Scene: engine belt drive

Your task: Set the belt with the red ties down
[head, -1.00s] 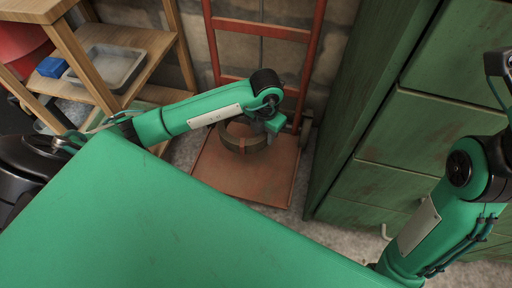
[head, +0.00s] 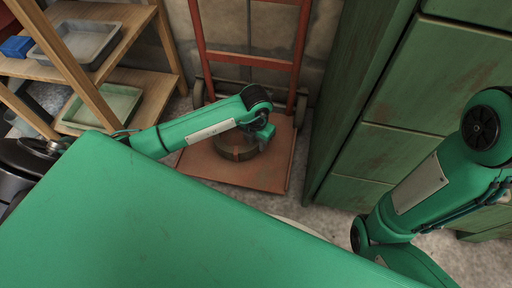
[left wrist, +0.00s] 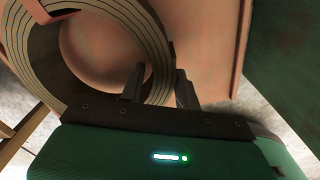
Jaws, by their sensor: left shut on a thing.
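The belt (head: 236,153) is a dark, ribbed loop over the rusty red plate of a hand truck (head: 275,174). Whether the belt touches the plate cannot be told. My right arm shows at right, but its gripper is out of view.
The hand truck's red frame (head: 250,59) stands against the block wall. Green drawers (head: 405,160) rise close on the right. A wooden shelf (head: 125,45) with a grey tray (head: 78,43), a pale green tray (head: 104,106) and a blue box (head: 16,46) is on the left.

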